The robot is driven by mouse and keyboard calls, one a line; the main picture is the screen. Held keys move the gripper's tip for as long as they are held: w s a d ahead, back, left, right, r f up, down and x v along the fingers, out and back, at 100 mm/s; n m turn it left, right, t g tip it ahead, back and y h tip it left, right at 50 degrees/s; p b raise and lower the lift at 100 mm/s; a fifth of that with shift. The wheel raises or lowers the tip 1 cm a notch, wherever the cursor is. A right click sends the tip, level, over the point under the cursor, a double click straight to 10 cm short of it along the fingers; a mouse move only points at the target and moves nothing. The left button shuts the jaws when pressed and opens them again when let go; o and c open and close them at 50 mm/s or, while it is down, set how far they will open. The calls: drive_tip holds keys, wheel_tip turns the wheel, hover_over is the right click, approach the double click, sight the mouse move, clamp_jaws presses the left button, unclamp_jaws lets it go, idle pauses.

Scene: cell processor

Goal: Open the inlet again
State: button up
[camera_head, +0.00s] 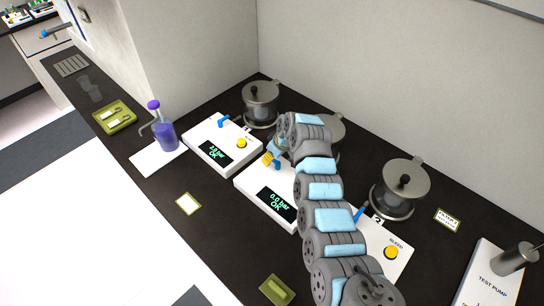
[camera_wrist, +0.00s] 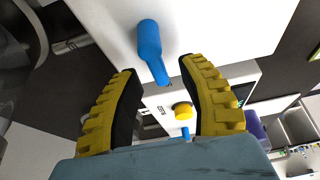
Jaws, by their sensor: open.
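My gripper (camera_wrist: 167,82) is open and empty above the middle white unit (camera_head: 245,188), whose display reads 6.0 bar OK. In the wrist view a blue lever (camera_wrist: 150,50) on a white panel lies just beyond the fingertips, not gripped; any contact is unclear. In the head view my gripper (camera_head: 271,158) and arm hide much of the middle unit and its lever. The left unit (camera_head: 205,136) has a blue lever (camera_head: 223,120), a yellow button (camera_head: 242,143) and a lit display reading OK. The right unit (camera_head: 378,262) has a blue lever (camera_head: 359,212) and a yellow button (camera_head: 391,252).
Lidded metal pots (camera_head: 402,186) stand behind the units against the wall. A purple bottle (camera_head: 163,133) on a white plate (camera_head: 150,162) stands at left, near a green tray (camera_head: 115,116). A test pump (camera_head: 492,275) is at the right. Small cards (camera_head: 188,203) lie on the dark counter.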

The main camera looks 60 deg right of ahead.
idle(0.3)
clamp_jaws()
